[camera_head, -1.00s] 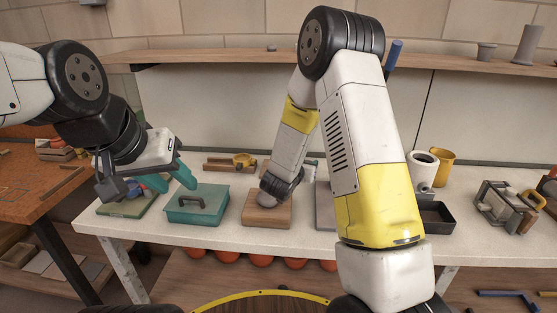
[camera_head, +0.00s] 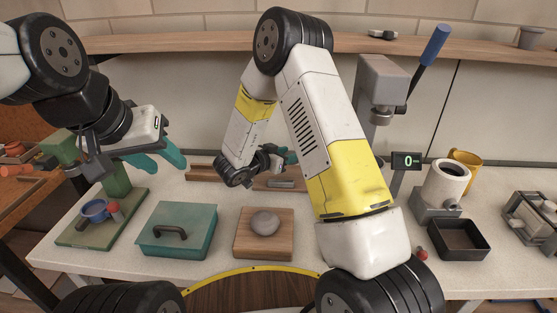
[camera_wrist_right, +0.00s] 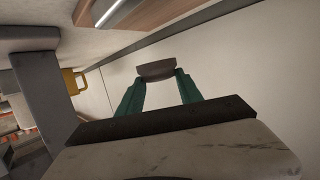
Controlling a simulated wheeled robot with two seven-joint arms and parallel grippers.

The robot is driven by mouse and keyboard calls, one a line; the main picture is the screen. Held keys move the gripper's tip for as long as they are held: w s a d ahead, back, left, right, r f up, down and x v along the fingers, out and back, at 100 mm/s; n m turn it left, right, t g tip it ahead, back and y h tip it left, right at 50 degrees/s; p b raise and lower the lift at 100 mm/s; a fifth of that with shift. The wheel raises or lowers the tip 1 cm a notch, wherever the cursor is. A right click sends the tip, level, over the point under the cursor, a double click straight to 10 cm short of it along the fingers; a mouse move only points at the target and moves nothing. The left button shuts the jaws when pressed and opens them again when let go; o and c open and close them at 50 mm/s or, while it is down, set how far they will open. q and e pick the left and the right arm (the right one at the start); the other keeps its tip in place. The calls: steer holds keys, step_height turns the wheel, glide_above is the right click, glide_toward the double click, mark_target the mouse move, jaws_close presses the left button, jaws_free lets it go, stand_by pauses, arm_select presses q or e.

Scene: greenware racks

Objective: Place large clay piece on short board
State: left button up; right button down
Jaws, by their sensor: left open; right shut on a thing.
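A rounded grey clay lump (camera_head: 264,223) rests on a square wooden board (camera_head: 250,244) at the table's front middle. My right gripper (camera_head: 288,157) is behind that board, near the back wall, partly hidden by my own arm. In the right wrist view, its teal fingers (camera_wrist_right: 158,82) are shut on a small dark grey-brown piece (camera_wrist_right: 156,69); I cannot tell what it is. My left gripper (camera_head: 160,162) is open and empty, above and behind the teal lidded box. A longer wooden piece (camera_head: 205,173) lies at the back, partly hidden by my right arm.
The teal box (camera_head: 178,245) stands left of the square board. A green stand (camera_head: 105,222) with a blue ring is further left. A lever press (camera_head: 383,85), a display reading 0 (camera_head: 407,161), a white cup (camera_head: 445,184) and a black tray (camera_head: 459,238) are at right.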

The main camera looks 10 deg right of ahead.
mark_target(288, 178)
step_height(288, 178, down, 6)
steer(key=shift+f, duration=0.25)
steer(key=c, duration=0.8)
jaws_free()
steer(key=shift+f, duration=0.15)
